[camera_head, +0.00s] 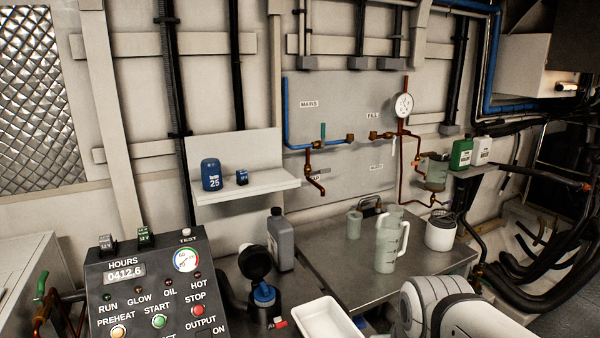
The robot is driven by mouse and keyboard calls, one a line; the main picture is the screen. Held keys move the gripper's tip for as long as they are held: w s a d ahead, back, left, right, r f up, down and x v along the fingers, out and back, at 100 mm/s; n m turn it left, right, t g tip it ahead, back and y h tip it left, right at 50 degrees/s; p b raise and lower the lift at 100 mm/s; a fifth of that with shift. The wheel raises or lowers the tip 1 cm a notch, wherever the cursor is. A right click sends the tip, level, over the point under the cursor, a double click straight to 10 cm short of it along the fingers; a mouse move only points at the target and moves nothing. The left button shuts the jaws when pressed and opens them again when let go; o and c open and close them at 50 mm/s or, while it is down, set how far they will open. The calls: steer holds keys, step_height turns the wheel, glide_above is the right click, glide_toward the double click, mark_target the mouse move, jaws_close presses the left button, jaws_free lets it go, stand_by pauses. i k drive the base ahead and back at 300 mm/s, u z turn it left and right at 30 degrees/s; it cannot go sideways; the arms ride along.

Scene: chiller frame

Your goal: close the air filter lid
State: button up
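A black canister (265,311) with a blue part (263,293) at its top stands low in the middle, right of the control panel. It looks like the air filter housing. A round black cap (254,262), which looks like its lid, stands tilted up above and behind the blue part, apart from the opening. The join between lid and canister is too small to make out. White and grey links of my arm show at the bottom right; my gripper is out of view.
A control panel (150,290) stands at the left. A grey bottle (281,240) stands close behind the lid. A white tray (328,318) lies right of the canister. A clear jug (388,248) and white tub (440,232) stand on the metal bench (335,270).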

mark_target(255, 261)
steer(key=k, duration=1.25)
steer(key=z, duration=0.3)
steer(key=i, duration=0.95)
steer(key=u, duration=0.5)
steer(key=i, duration=0.75)
steer(key=u, duration=0.65)
